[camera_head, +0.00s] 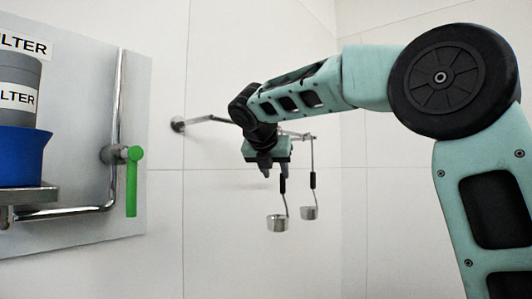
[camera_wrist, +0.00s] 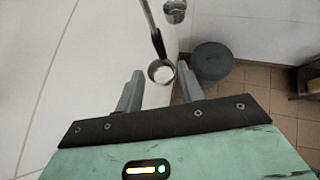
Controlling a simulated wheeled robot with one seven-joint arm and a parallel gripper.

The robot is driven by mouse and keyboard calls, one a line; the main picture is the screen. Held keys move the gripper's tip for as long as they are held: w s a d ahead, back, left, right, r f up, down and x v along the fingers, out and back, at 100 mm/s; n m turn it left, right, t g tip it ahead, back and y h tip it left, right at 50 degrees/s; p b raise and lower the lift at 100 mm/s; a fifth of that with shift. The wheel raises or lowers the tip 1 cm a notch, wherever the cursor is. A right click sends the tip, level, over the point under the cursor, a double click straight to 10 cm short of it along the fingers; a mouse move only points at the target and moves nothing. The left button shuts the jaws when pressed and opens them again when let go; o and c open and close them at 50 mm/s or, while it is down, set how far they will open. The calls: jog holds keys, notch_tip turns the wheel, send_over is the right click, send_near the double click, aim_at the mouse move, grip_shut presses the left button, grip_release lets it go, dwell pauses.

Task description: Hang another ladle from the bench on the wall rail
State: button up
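Two metal ladles with dark grips hang upright on the right side of the head view: the left ladle (camera_head: 278,222) and the right ladle (camera_head: 309,212). The wall rail (camera_head: 206,119) runs out from a round wall mount and passes behind my gripper (camera_head: 273,167). The right ladle's rod meets the rail; the left ladle's top is hidden by my gripper. In the wrist view my gripper's fingers (camera_wrist: 160,70) are apart. A ladle bowl (camera_wrist: 161,74) shows beyond the gap, its rod running to the top edge. Another bowl (camera_wrist: 175,10) is above it. No bench is visible.
A wall panel (camera_head: 85,150) at left carries a pipe with a green valve handle (camera_head: 132,182) and a shelf with a blue container (camera_head: 22,155). Below, a grey round bin (camera_wrist: 212,62) stands on brown floor tiles. The wall below the ladles is clear.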

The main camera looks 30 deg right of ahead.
jog(key=b+v, duration=0.1)
jog(key=v, duration=0.9)
jog(key=shift+s+r, duration=0.1)
jog(key=s+a+f+m+g+y+b, duration=0.1)
jog(key=s+a+f+m+y+b, duration=0.15)
jog(key=a+f, duration=0.55)
jog(key=s+a+f+m+g+y+b, duration=0.1)
jog(key=s+a+f+m+y, duration=0.2)
jog(key=f, duration=0.9)
jog(key=s+a+f+m+g+y+b, duration=0.15)
jog(key=s+a+f, duration=0.35)
jog(key=f, duration=0.5)
jog(key=s+a+f+m+g+y+b, duration=0.1)
jog(key=s+a+f+m+g+b, duration=0.2)
jog(key=s+f+m, duration=0.8)
jog(key=s+f+b, duration=0.1)
jog(key=s+f, duration=0.8)
jog(key=f, duration=0.2)
jog(key=shift+f+y, duration=0.25)
jog(key=shift+y, duration=0.05)
jog(key=shift+w+a, duration=0.1)
jog(key=shift+a, duration=0.05)
